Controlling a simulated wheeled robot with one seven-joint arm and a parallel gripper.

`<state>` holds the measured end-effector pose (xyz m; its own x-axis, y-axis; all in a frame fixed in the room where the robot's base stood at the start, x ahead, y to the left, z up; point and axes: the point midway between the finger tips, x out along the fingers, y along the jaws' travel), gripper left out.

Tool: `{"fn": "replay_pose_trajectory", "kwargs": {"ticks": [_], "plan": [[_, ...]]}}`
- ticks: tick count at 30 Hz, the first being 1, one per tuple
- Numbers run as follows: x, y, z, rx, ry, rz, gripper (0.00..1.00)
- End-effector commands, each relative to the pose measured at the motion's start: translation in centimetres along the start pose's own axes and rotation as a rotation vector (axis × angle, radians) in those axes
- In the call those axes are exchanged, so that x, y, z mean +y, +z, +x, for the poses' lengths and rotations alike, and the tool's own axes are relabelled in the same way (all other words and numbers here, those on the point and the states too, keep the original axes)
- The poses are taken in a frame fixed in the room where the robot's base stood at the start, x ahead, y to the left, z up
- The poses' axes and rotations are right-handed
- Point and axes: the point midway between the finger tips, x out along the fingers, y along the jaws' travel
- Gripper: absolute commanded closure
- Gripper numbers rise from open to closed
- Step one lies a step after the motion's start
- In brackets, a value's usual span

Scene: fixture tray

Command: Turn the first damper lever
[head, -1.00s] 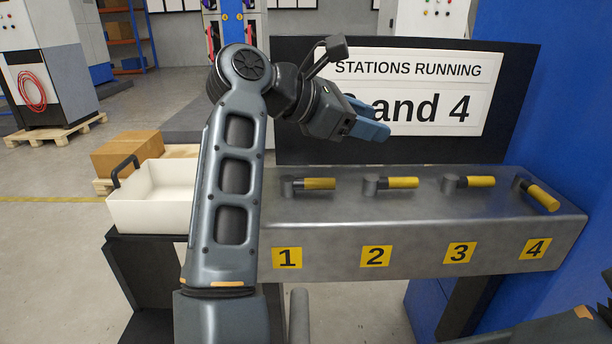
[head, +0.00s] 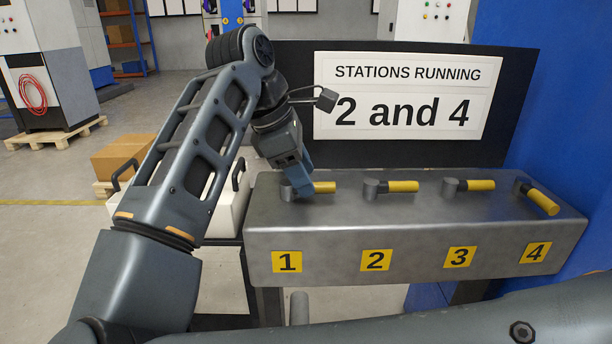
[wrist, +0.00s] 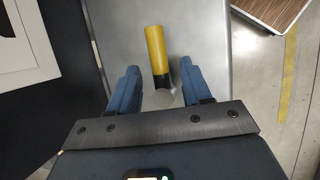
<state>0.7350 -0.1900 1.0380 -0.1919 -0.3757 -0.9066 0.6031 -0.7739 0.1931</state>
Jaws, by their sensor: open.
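The first damper lever (head: 324,187) has a yellow grip and a grey hub and sits above the label 1 (head: 287,261) on the metal bench. Its grip points right in the head view. My gripper (head: 301,192) is at this lever's hub end and partly hides it. In the wrist view, my open gripper (wrist: 155,90) has its blue fingers on either side of the lever (wrist: 156,52), near the hub, with gaps on both sides. The sign (head: 402,96) reads "STATIONS RUNNING 2 and 4".
Lever 2 (head: 400,186) and lever 3 (head: 478,185) point right like the first. Lever 4 (head: 541,200) is angled down to the right. A dark panel (head: 300,75) rises behind the bench. A white bin (head: 233,208) stands to the left.

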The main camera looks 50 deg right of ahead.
Motion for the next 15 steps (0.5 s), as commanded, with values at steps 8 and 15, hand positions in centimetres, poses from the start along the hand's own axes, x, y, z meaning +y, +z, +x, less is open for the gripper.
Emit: {"fn": "replay_pose_trajectory", "kwargs": {"ticks": [8,15], "plan": [[0.0,0.1,1.7,-0.001,0.001,0.0,0.52],[0.0,0.1,1.8,-0.001,0.001,0.0,0.54]]}}
